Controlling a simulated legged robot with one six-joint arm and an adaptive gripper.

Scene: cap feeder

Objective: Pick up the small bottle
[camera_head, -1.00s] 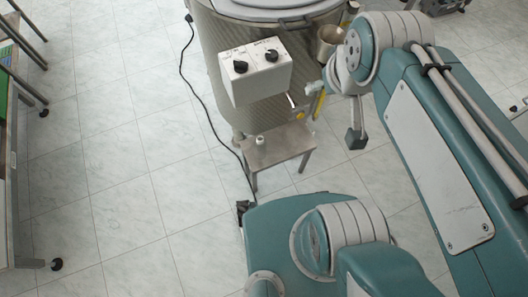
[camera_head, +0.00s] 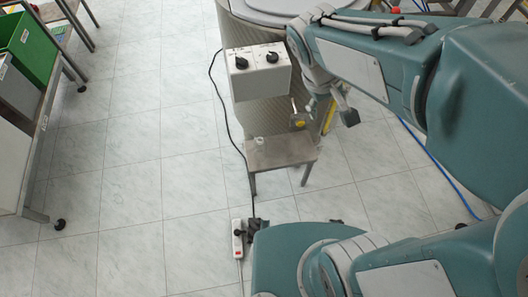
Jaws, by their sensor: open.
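The small bottle (camera_head: 259,142) is a small whitish thing standing on the left part of a low grey metal stand (camera_head: 283,155). My gripper (camera_head: 331,110) is at the end of my teal arm, to the right of the bottle and above the stand's right side in the picture. It is open and apart from the bottle. One dark-tipped finger shows clearly; the other is partly hidden against the machine. I cannot judge its height above the stand.
A round feeder drum with a white control box (camera_head: 258,71) stands behind the stand. A yellow-tipped lever (camera_head: 299,122) sticks out close to my gripper. A power strip (camera_head: 237,239) lies on the floor. A table with a green bin (camera_head: 30,50) is at left; the middle floor is clear.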

